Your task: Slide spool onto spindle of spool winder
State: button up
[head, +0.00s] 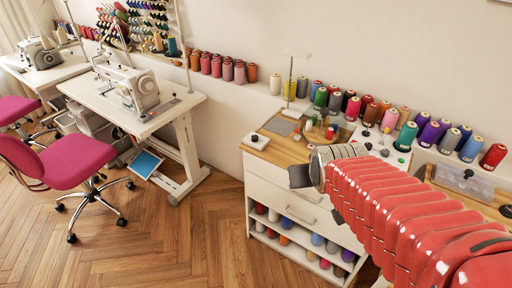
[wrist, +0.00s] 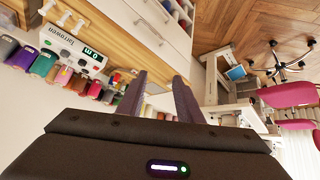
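My gripper (wrist: 160,92) is open in the wrist view, its two dark fingers apart with nothing visible between them. In the head view its dark end (head: 300,175) hangs in the air by the cabinet's front. A white device with a green display (wrist: 70,45), perhaps the spool winder, stands at the left of the wrist view. White pegs (wrist: 63,18) stand near it; I cannot tell whether one is the spindle. Small coloured spools (head: 318,126) stand on the wooden cabinet top (head: 285,150). I cannot tell which spool is the task's.
Thread cones (head: 430,133) line the wall behind the cabinet. A thin-poled stand (head: 292,85) rises at the back. Open shelves (head: 290,240) below hold more cones. A sewing table (head: 165,115) and pink chair (head: 70,160) stand left. The wooden floor (head: 190,240) between is clear.

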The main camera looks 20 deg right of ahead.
jog(key=s+a+r+n+g+y, duration=0.1)
jog(key=s+a+r+g+y, duration=0.1)
jog(key=s+a, duration=0.8)
jog(key=shift+s+a+r+n, duration=0.25)
jog(key=shift+s+r+n, duration=0.2)
jog(key=shift+r, duration=0.4)
jog(key=shift+o, duration=0.5)
